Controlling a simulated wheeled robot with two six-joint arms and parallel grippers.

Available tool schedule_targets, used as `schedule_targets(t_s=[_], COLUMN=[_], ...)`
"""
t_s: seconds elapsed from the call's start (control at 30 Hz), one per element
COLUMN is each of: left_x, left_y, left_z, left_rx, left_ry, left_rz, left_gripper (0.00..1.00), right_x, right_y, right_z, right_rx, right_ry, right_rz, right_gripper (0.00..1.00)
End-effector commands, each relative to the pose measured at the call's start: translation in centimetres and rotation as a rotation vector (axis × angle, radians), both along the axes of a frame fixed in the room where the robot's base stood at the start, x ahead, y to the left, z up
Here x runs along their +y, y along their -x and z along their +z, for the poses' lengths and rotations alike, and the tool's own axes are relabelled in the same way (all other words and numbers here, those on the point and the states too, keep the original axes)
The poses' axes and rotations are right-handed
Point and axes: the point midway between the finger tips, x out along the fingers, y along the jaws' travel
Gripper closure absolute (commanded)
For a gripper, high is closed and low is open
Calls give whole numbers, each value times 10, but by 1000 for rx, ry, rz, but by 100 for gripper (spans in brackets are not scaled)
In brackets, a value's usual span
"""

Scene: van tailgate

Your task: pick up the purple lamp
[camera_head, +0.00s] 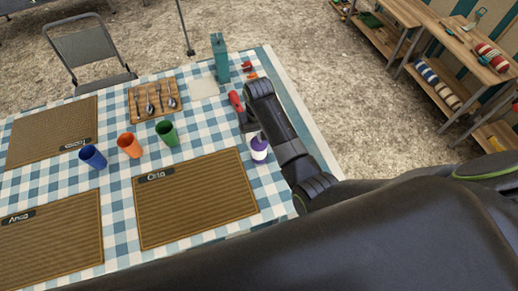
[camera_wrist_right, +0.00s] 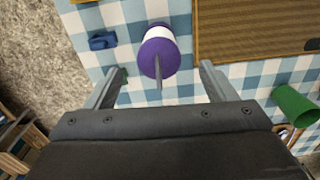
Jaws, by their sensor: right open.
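The purple lamp (camera_head: 259,155) stands on the checked tablecloth near the table's right edge, beside a woven placemat. It has a purple top and a white band. In the right wrist view the lamp (camera_wrist_right: 157,57) lies ahead of and between the fingers, and a thin grey stem points from it toward the camera. My right gripper (camera_wrist_right: 163,70) is open, with one finger on each side of the lamp's line and no visible contact. In the head view my right wrist hangs just above the lamp and partly covers the gripper. My left gripper is not in view.
A woven placemat (camera_head: 195,203) lies left of the lamp. Green (camera_head: 167,133), orange (camera_head: 129,146) and blue (camera_head: 93,156) cups stand farther left. A red object (camera_head: 235,100) and a teal upright object (camera_head: 219,58) are behind. A small blue object (camera_wrist_right: 102,40) lies near the lamp.

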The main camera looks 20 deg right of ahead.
Motion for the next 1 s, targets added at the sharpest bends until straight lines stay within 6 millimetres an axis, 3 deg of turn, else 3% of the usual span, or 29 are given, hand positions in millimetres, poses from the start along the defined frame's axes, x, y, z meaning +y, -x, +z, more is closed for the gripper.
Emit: schedule_targets(t_s=[0.27, 0.63, 0.97, 1.0], left_x=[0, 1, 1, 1], left_y=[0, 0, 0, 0], left_z=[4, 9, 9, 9], left_rx=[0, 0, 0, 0], left_ry=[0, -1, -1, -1], left_rz=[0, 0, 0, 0], left_gripper=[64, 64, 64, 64], right_x=[-1, -2, -2, -2], right_y=[0, -2, -3, -3], right_z=[-15, -55, -60, -60], right_rx=[2, 2, 0, 0], right_ry=[1, 1, 0, 0], right_rz=[0, 0, 0, 0], right_gripper=[22, 22, 22, 26])
